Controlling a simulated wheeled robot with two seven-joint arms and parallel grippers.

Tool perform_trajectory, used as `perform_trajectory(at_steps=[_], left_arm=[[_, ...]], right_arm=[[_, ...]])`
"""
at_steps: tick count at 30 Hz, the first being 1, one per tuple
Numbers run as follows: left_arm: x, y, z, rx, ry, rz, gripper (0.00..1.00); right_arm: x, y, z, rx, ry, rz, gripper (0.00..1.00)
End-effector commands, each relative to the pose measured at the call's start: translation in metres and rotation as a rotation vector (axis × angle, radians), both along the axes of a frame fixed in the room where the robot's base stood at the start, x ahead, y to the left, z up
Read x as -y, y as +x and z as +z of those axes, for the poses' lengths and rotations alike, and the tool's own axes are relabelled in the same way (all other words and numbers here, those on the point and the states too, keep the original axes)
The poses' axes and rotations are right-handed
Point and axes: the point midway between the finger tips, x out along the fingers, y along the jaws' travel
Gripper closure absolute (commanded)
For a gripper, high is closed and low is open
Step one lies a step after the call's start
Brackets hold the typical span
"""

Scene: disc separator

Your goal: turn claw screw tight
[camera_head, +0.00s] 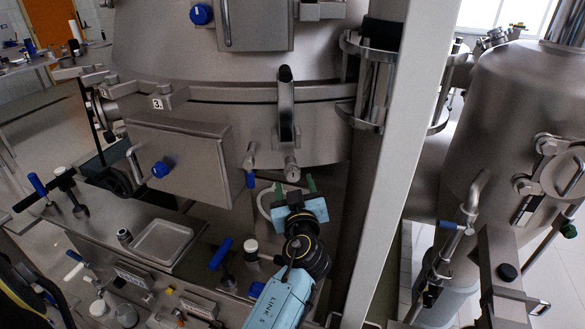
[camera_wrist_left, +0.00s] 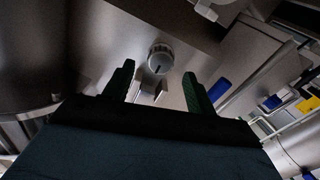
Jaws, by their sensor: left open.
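The claw screw (camera_head: 286,115) is an upright metal clamp on the rim of the big steel separator. Its round knob (camera_head: 291,168) hangs at the bottom. In the left wrist view, a round grey knob (camera_wrist_left: 160,58) with a dark mark shows ahead, between the fingers in the picture; I take it to be the same knob. My left gripper (camera_head: 281,182) points up from just below the knob. Its green fingers (camera_wrist_left: 159,84) are spread wide and hold nothing. I cannot tell whether they reach around the knob or stop short of it. My right gripper is not in view.
A small blue-tipped handle (camera_head: 250,178) hangs close to the left of my gripper. A steel box (camera_head: 185,160) with a blue knob is further left. A pale upright post (camera_head: 390,170) stands to the right. Valves and a blue handle (camera_head: 221,253) crowd the lower left.

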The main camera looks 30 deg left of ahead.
Motion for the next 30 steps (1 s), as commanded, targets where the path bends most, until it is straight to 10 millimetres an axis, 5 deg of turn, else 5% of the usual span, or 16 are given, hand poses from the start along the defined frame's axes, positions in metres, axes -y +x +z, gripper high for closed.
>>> perform_trajectory(at_steps=[9,21,30], left_arm=[[-0.028,0.035,0.001,0.0,0.0,-0.001,0.44],[-0.032,0.04,-0.001,-0.001,-0.001,0.0,0.45],[-0.031,0.039,-0.001,-0.001,-0.001,0.0,0.84]], right_arm=[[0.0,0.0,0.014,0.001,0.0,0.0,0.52],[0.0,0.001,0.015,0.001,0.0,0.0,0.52],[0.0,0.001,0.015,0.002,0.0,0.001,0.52]])
